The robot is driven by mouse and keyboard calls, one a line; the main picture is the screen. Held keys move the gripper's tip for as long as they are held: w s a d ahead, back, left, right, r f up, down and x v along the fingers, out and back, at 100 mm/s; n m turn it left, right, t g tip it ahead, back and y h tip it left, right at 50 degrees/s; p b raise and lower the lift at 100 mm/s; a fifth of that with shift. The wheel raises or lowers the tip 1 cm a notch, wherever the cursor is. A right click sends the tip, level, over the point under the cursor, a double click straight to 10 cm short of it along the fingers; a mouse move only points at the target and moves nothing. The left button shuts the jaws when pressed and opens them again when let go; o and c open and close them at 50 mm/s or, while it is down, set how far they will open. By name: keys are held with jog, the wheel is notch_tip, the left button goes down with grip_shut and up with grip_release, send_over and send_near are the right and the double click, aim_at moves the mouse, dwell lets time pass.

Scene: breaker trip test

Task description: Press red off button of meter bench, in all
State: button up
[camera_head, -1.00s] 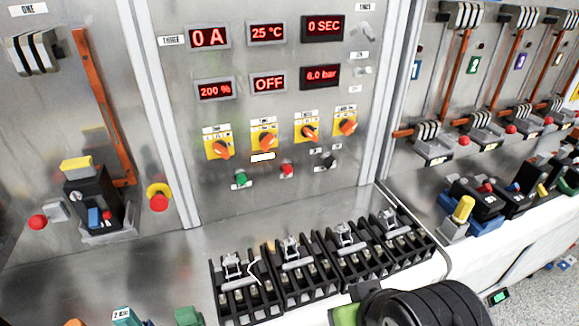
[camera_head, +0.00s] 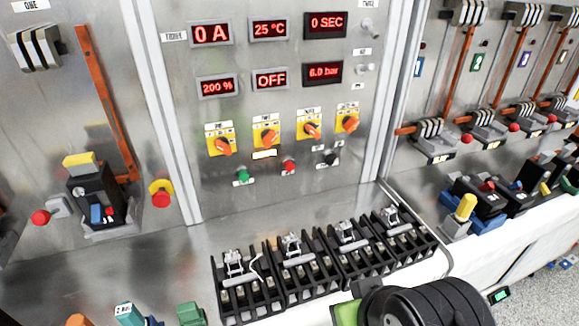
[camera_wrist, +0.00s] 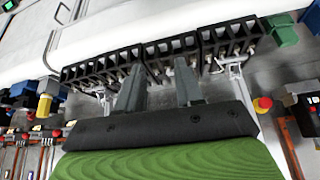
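The meter bench panel (camera_head: 205,130) fills the middle of the head view. Its red button (camera_head: 289,167) sits low on the panel, right of a green button (camera_head: 243,176) and left of a black selector (camera_head: 328,158). A display above reads OFF (camera_head: 271,79). My gripper (camera_wrist: 160,66) shows in the wrist view with two grey fingers spread apart and nothing between them. The fingers overlap the black terminal blocks in that picture; I cannot tell if they touch. In the head view my arm is at the bottom right, clear of the red button. I cannot make out this button in the wrist view.
A row of black terminal blocks (camera_head: 297,291) stands on the bench below the panel. Orange rotary switches (camera_head: 312,129) sit above the buttons. A red button on a yellow collar (camera_head: 161,193) is on the left panel. Breakers (camera_head: 478,196) stand at right.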

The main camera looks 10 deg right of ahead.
grip_shut()
dwell(1.5)
